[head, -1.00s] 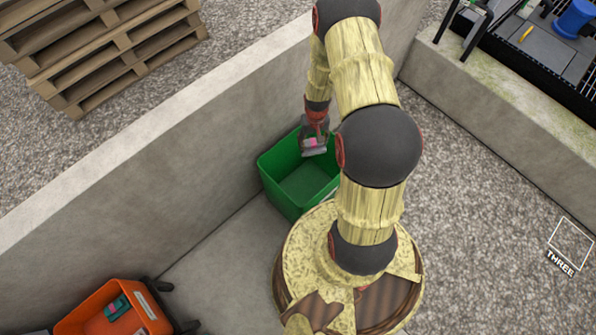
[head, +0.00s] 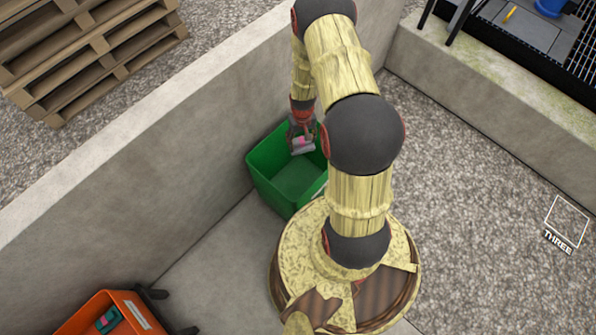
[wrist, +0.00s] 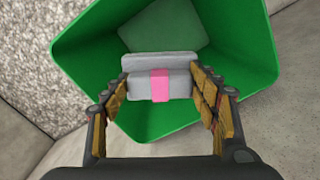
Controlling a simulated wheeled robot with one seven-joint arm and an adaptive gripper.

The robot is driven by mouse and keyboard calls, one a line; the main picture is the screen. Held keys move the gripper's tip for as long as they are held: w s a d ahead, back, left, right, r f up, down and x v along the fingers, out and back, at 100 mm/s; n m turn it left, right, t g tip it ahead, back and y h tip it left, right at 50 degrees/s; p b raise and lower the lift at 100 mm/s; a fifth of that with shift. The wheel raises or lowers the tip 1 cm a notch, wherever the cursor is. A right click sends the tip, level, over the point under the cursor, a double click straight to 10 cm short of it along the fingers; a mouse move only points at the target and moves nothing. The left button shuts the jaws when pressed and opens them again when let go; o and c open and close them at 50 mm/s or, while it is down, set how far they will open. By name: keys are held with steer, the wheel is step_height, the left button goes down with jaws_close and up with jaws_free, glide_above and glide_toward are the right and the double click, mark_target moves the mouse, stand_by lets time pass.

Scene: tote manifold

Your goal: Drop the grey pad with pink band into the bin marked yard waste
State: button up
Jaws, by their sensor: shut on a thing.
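The grey pad with pink band (wrist: 142,85) is between the fingers of my gripper (wrist: 162,92) in the wrist view. In the head view the pad (head: 302,146) hangs from my gripper (head: 301,138). My gripper is shut on it. Under it is a green bin (head: 263,172), open at the top, whose walls surround the pad in the wrist view (wrist: 250,50). The pad is over the bin's mouth; how far above the floor of the bin I cannot tell. No marking on the green bin is readable.
An orange bin (head: 88,316) with a teal and pink item (head: 108,320) stands at the lower left. A concrete wall (head: 130,180) runs behind the green bin. Pallets (head: 90,50) lie beyond it. Open gravel (head: 470,190) is at the right, with a floor square marked THREE (head: 566,222).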

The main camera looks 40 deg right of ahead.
steer(key=o, duration=1.1)
steer(key=shift+o, duration=0.4)
step_height(320, 180, up, 12)
